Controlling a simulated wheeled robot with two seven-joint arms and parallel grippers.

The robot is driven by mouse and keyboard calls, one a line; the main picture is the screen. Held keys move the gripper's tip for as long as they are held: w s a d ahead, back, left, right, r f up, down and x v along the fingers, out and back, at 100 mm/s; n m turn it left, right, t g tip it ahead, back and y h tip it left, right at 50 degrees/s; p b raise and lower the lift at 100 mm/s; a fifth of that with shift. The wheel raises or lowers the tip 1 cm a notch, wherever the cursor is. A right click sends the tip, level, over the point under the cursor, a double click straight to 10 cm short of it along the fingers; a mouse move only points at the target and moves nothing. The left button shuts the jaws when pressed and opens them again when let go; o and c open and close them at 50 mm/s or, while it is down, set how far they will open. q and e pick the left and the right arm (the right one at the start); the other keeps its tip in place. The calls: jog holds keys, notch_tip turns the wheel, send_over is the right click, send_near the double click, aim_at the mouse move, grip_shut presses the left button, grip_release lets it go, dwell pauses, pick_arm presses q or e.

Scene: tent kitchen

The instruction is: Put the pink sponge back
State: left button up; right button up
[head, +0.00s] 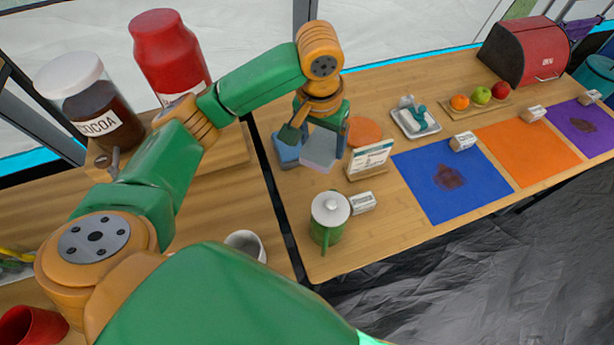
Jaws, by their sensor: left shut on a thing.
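My left gripper (316,137) reaches down over the far left end of the long wooden table, its fingers on either side of a pale grey-lilac block (318,153). It is shut on this block, which looks sponge-sized. No clearly pink sponge shows; I cannot tell whether this block is the pink one. A blue sponge-like block (284,153) lies just left of it, partly hidden by the gripper. My right gripper is not in view.
A small sign (371,158) stands close right of the gripper. A green lidded pot (328,222) stands in front. Blue (420,185), orange (520,155) and purple mats lie right. A cocoa jar (97,115) and red-lidded jar (168,55) stand left, by my arm.

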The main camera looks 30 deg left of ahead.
pick_arm(q)
jog(key=w+a+f+b, duration=0.1)
jog(key=f, duration=0.6)
jog(key=w+a+f+b, duration=0.1)
jog(key=a+f+b, duration=0.1)
jog(key=f, duration=0.6)
jog(key=w+a+f+b, duration=0.1)
jog(key=a+f+b, duration=0.1)
jog(key=f, duration=0.6)
jog(key=shift+w+a+f, duration=0.25)
jog(key=shift+w, duration=0.1)
jog(key=shift+f, duration=0.15)
jog(key=o, duration=1.2)
jog(key=shift+c, duration=0.2)
jog(key=shift+r, duration=0.3)
notch_tip(320, 180, up, 12)
jog(key=s+p, duration=0.1)
jog(key=p, duration=0.1)
jog(key=shift+s+f, duration=0.15)
jog(key=shift+s, duration=0.25)
